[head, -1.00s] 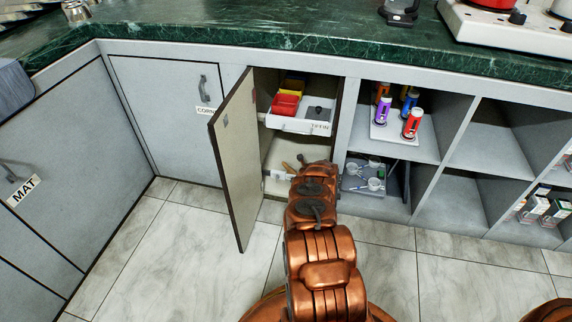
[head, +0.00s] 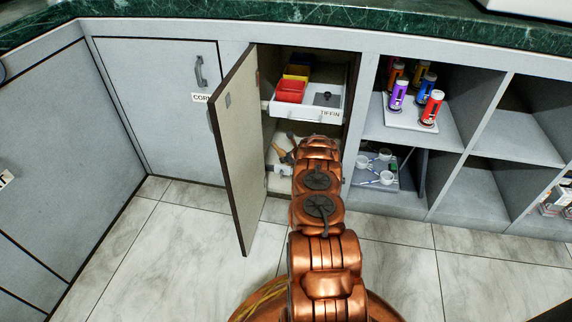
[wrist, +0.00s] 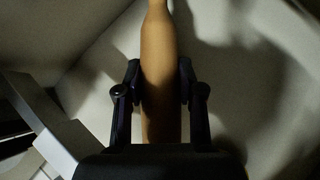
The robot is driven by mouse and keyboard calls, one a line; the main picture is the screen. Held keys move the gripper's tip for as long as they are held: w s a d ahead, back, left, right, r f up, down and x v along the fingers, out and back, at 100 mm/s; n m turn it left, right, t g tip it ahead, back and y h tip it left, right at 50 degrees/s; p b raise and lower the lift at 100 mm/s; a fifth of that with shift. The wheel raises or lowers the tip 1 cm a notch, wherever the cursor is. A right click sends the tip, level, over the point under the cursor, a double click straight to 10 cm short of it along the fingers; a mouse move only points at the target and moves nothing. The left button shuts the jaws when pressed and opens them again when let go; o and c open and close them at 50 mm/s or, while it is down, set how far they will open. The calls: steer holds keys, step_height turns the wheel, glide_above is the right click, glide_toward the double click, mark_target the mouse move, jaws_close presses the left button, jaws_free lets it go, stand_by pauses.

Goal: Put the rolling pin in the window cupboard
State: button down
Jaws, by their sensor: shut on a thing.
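In the wrist view, the tan wooden rolling pin (wrist: 158,75) lies lengthwise between the two dark fingers of my gripper (wrist: 160,85), which is shut on it. Pale surfaces surround it. My arm hides my gripper there. A small tan piece (head: 281,154) shows left of my arm in that space; I cannot tell whether it is the pin. No label reading window is visible.
The cupboard's open door (head: 238,160) stands close left of my arm. Open shelves to the right hold colourful bottles (head: 430,105) and white cups (head: 385,165). A shut door with a partly hidden label (head: 202,98) is at left. The tiled floor (head: 180,240) is clear.

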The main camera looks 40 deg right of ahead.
steer(key=shift+w+d+f+b, duration=0.2)
steer(key=shift+w+d+b, duration=0.35)
steer(key=shift+b, duration=0.45)
steer(key=shift+w+a+f+b, duration=0.1)
steer(key=shift+a+f+b, duration=0.1)
steer(key=shift+f+b, duration=0.35)
steer(key=shift+w+a+f+b, duration=0.1)
steer(key=shift+a+f+b, duration=0.1)
steer(key=shift+f+b, duration=0.35)
steer(key=shift+s+d+f, duration=0.15)
steer(key=shift+d+f, duration=0.05)
steer(key=shift+f, duration=0.3)
steer(key=c, duration=0.7)
jaws_free()
